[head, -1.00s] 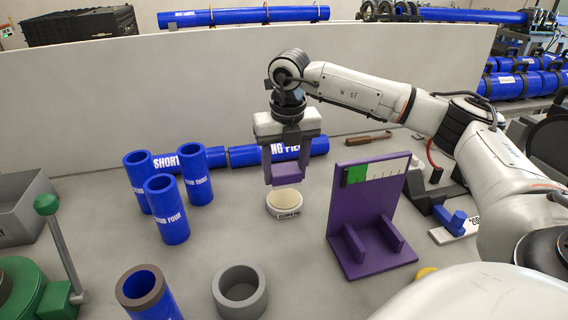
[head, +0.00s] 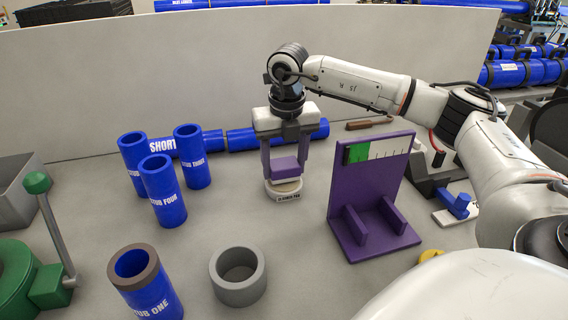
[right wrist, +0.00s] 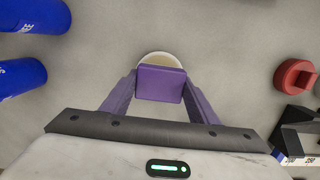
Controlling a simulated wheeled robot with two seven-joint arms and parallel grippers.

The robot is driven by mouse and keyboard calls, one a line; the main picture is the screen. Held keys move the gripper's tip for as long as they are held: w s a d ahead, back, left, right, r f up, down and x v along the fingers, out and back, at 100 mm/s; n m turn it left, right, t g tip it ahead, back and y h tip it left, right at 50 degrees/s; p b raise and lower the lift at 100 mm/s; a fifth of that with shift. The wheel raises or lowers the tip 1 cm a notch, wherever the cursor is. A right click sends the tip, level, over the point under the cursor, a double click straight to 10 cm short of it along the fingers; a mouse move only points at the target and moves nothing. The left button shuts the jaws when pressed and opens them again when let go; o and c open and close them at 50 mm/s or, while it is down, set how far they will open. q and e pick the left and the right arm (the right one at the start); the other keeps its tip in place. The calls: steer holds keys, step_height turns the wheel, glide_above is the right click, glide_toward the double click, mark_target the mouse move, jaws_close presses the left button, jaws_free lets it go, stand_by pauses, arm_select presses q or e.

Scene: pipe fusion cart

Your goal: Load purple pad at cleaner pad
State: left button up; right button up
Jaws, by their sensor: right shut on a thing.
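The purple pad (head: 285,167) is a small block between the fingertips of my right gripper (head: 285,172), which is shut on it. The cleaner pad (head: 286,194) is a round, cream-topped holder with a label on its front, standing on the bench. The purple pad is over it, at or just above its top; I cannot tell if they touch. In the right wrist view, the purple pad (right wrist: 161,83) covers most of the cleaner pad (right wrist: 158,58), leaving only its far rim visible. My left gripper is not in view.
A purple stand with a green-marked scale (head: 370,195) is close on the right. Several blue stubs (head: 163,190) stand to the left. A grey ring (head: 238,277) is in front, and blue pipes (head: 280,134) lie behind.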

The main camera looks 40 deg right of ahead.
mark_target(283, 162)
steer(key=shift+f+b, duration=0.35)
steer(key=shift+f, duration=0.2)
stand_by(0.9)
steer(key=shift+r, duration=0.1)
step_height(283, 162, up, 4)
steer(key=p, duration=0.3)
steer(key=shift+r+p, duration=0.25)
steer(key=shift+p, duration=0.1)
steer(key=shift+r+p, duration=0.35)
steer(key=shift+r, duration=0.8)
steer(key=shift+r, duration=0.1)
